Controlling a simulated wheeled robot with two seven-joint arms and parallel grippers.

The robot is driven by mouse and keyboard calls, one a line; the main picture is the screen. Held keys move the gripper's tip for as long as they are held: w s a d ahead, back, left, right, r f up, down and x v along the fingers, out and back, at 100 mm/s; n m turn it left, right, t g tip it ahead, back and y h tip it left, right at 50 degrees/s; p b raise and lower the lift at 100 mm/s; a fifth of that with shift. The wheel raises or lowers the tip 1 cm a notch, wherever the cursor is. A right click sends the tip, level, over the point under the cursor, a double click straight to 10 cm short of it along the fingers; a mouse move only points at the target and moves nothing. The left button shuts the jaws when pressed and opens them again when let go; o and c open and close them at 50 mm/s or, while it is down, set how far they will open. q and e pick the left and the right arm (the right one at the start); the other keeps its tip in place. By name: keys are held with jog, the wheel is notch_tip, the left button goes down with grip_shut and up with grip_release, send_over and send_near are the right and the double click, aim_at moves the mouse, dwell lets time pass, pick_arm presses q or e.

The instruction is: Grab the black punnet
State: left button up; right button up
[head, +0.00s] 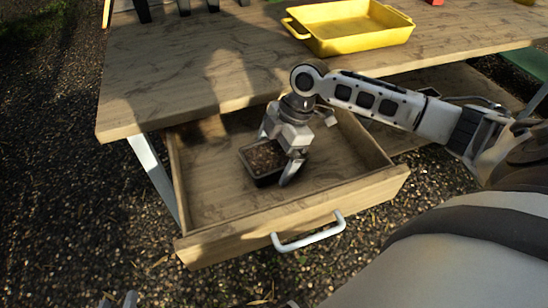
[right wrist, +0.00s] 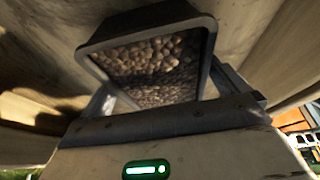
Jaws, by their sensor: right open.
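The black punnet (head: 262,162), filled with brown pebble-like contents, sits inside the open wooden drawer (head: 215,200). My right gripper (head: 277,158) reaches down over it, open, with one finger at its far side and one at its near right side. In the right wrist view the punnet (right wrist: 95,40) lies between the two fingers; whether they touch it I cannot tell. My left gripper (head: 119,300) shows only as pale tips at the bottom edge in the head view; the rest is out of frame.
A yellow tray (head: 352,42) stands on the wooden table (head: 180,75) above the drawer. The drawer's walls surround the punnet, and its front carries a white handle (head: 310,240). The drawer floor left of the punnet is clear. Gravel covers the ground.

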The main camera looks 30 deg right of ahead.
jog(key=c, duration=1.1)
jog(key=shift+o, duration=0.2)
